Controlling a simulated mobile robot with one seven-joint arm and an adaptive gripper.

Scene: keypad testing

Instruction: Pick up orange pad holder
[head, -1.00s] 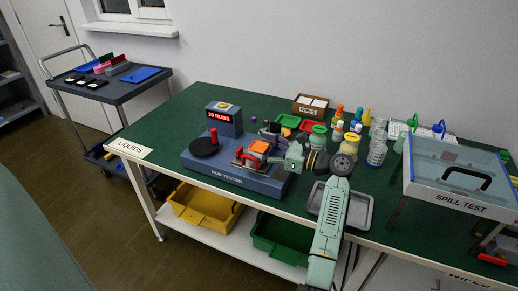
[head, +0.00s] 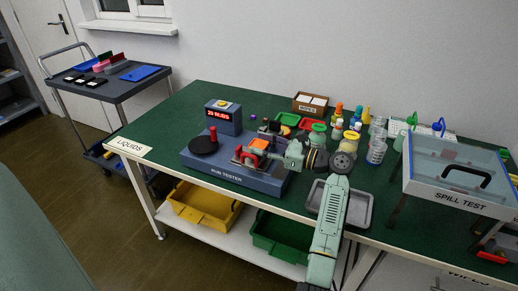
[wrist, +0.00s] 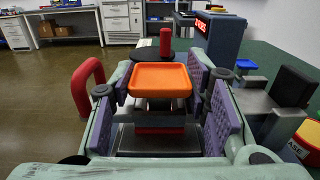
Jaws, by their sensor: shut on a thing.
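The orange pad holder (wrist: 160,80) is a flat, tray-like orange block on a dark stem, seen in the middle of the wrist view between my two purple finger pads. In the head view the orange pad holder (head: 260,144) shows at the right part of the blue-grey rub tester (head: 232,177). My gripper (wrist: 165,92) is shut on the holder, one pad on each side. In the head view my gripper (head: 264,150) comes in from the right and partly hides the holder. I cannot tell whether the holder's underside touches the tester.
A red handle (wrist: 87,88) stands close left of my fingers. The tester's black disc (head: 203,146) with a red knob and its display box (head: 223,118) are beyond. Bottles (head: 376,150), trays and the clear spill test box (head: 455,175) stand to the right. The table's left end is clear.

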